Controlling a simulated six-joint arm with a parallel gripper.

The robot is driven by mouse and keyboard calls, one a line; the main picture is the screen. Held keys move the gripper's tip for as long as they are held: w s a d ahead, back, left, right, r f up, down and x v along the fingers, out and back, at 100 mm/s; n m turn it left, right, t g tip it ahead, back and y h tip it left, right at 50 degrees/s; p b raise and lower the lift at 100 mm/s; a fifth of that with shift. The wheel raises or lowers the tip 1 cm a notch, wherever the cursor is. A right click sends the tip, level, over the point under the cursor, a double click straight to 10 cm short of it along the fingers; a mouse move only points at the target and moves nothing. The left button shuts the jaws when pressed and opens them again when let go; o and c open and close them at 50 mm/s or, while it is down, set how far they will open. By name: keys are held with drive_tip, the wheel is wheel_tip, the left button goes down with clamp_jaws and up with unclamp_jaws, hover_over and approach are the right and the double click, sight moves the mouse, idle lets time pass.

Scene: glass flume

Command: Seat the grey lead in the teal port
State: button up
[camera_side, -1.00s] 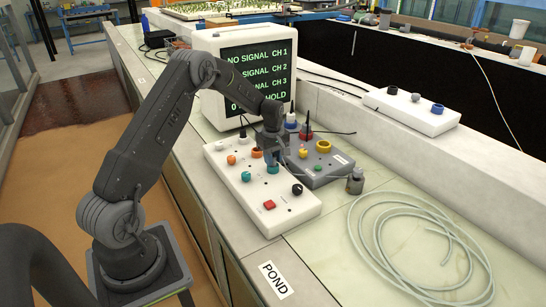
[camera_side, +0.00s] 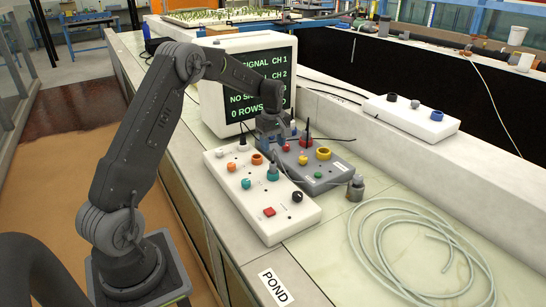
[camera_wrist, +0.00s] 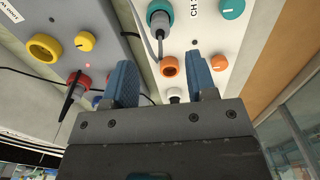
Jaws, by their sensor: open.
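The teal port (camera_side: 272,178) is on the white panel box (camera_side: 222,183), and it also shows at the top of the wrist view (camera_wrist: 158,8). The grey lead's plug (camera_side: 272,164) stands upright in the teal port; whether it is fully down I cannot tell. In the wrist view the grey plug (camera_wrist: 160,24) sits within the teal ring, with its cable running from it. My gripper (camera_side: 272,130) is open and empty, above the back of the boxes and clear of the plug. Its blue fingers (camera_wrist: 163,80) are apart, with the orange port seen between them.
A grey box (camera_side: 318,176) with a red port holding a black lead (camera_side: 307,136) stands beside the white panel. A monitor (camera_side: 222,90) stands behind. A grey can-like fitting (camera_side: 355,187) and a coiled pale hose (camera_side: 405,250) lie to the right.

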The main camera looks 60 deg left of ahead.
drive_tip(key=s+d+r+m+t, duration=0.1)
drive_tip(key=s+d+r+m, duration=0.35)
drive_tip(key=d+r, duration=0.45)
drive_tip(key=s+d+r+m+t, duration=0.2)
drive_tip(key=s+d+r+m, duration=0.2)
drive_tip(key=s+d+r, duration=0.3)
drive_tip(key=s+d+m+t, duration=0.2)
drive_tip(key=s+d+m, duration=0.7)
drive_tip(key=s, duration=0.6)
drive_tip(key=shift+s+d+r+t, duration=0.2)
drive_tip(key=shift+s+d+t, duration=0.15)
drive_tip(key=shift+d, duration=0.6)
drive_tip(key=shift+m, duration=0.25)
